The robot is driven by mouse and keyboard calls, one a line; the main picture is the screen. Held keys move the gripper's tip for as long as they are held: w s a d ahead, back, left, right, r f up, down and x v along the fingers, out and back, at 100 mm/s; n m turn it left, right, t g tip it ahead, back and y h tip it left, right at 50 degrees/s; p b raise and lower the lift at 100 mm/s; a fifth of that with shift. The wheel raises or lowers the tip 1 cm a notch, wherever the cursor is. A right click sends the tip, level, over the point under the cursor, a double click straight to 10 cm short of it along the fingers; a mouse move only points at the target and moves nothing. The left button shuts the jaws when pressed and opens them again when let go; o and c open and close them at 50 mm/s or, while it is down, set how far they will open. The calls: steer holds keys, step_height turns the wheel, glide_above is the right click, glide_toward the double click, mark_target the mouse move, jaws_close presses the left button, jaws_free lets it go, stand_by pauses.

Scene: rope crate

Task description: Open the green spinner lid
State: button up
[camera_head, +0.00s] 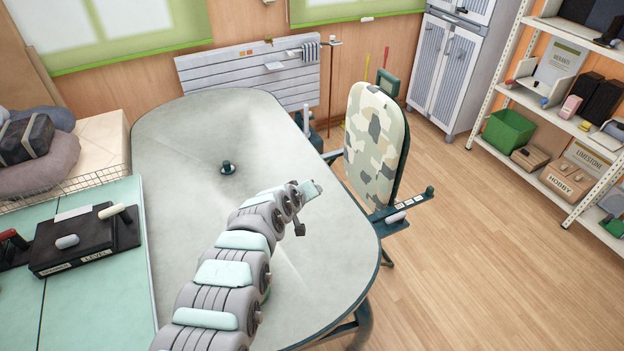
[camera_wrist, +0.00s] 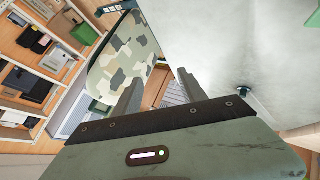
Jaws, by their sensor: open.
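I cannot make out a green spinner or its lid for certain in either view. A small dark knob (camera_head: 227,167) stands upright on the pale grey oval table (camera_head: 180,130); it also shows in the wrist view (camera_wrist: 243,91), right of my fingers. A sliver of green (camera_head: 267,293) shows beside my arm in the head view, mostly hidden by it. My gripper (camera_head: 312,190) is above the right part of the table, well apart from the knob. In the wrist view my gripper (camera_wrist: 158,87) has its two fingers apart with nothing between them.
A camouflage-patterned ironing board (camera_head: 375,145) stands at the table's right edge. A teal surface with a black box (camera_head: 85,240) is at the left. White shelves (camera_head: 490,110) with a green bin (camera_head: 508,131) stand far right. Most of the tabletop is clear.

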steer(key=shift+w+d+r+n+t, duration=0.2)
steer(key=shift+w+r+t, duration=0.2)
steer(key=shift+w, duration=0.25)
steer(key=shift+w+d+r+n+t, duration=0.15)
steer(key=shift+w+r+t, duration=0.25)
steer(key=shift+w, duration=0.25)
steer(key=shift+w+d+r+n+t, duration=0.1)
steer(key=shift+w+d+r+t, duration=0.15)
steer(key=shift+w+r, duration=0.3)
steer(key=shift+w, duration=0.1)
steer(key=shift+c, duration=0.4)
